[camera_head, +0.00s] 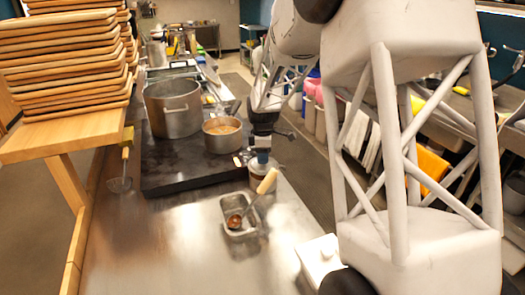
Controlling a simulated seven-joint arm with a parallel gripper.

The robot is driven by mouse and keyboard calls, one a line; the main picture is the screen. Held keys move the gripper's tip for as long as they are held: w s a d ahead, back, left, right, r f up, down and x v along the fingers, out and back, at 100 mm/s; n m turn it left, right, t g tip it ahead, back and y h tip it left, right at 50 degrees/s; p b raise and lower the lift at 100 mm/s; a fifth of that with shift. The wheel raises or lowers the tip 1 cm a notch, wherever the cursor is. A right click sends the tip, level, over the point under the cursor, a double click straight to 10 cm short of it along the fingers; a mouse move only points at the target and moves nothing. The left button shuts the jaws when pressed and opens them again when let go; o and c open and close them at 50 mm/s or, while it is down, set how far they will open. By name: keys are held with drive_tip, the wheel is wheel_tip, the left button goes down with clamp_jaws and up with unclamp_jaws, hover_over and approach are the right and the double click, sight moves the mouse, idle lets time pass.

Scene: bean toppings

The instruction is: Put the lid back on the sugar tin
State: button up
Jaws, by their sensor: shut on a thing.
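My gripper (262,151) points down at the right edge of the counter, just above a small round container (280,176) that appears to be the sugar tin. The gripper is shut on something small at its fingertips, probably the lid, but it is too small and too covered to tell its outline. I cannot tell whether the held thing touches the tin's rim. The wooden handle of a ladle (267,181) crosses in front of the tin and hides part of it.
The ladle rests in a small metal pan (229,232) in front of the tin. A smaller pot (222,141) and a large pot (173,108) stand on a black cooktop (165,178) to the left. The steel counter (150,250) is clear at the front left.

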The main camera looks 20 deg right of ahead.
drive_tip(key=shift+f, duration=0.8)
drive_tip(key=shift+f, duration=0.45)
idle(2.4)
drive_tip(key=o, duration=1.6)
drive_tip(key=shift+r, duration=0.15)
drive_tip(key=shift+r, duration=3.3)
